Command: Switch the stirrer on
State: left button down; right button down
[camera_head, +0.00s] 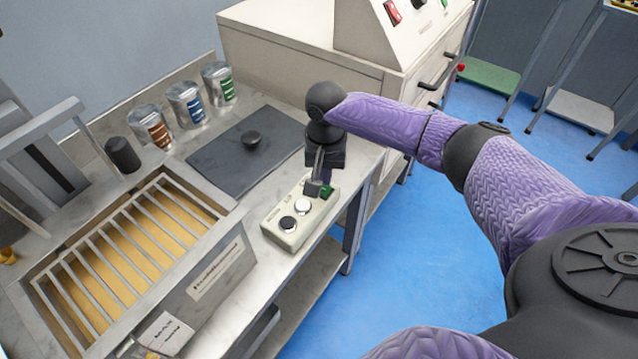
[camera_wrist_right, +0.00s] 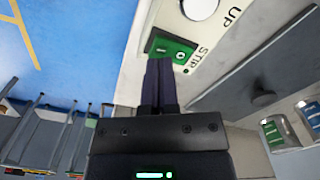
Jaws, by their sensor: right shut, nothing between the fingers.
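A pale control box (camera_head: 293,238) sits at the right edge of the metal bench. It carries a green rocker switch (camera_head: 328,191) at its far end and two round buttons, one white and one dark. In the right wrist view the green switch (camera_wrist_right: 176,50) is beside lettering that seems to read "STIR". My right gripper (camera_head: 316,184) points down at this switch, shut and empty. Its fingertips (camera_wrist_right: 159,64) are at the switch and partly cover it; I cannot tell whether they touch it. My left gripper is not in view.
A tank (camera_head: 215,267) with a metal grate over amber contents stands on the left. Behind the box lie a dark plate (camera_head: 226,163) with a black knob and several labelled tins (camera_head: 186,103). A cream cabinet (camera_head: 290,60) stands at the back. Blue floor (camera_head: 400,250) is open on the right.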

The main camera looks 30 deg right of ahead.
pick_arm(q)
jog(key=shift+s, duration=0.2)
pick_arm(e)
jog(key=shift+f, duration=0.15)
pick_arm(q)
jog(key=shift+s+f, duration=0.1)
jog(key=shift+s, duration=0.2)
pick_arm(e)
jog(key=shift+f, duration=0.15)
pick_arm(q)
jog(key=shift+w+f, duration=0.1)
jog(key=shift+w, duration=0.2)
pick_arm(e)
jog(key=shift+f, duration=0.35)
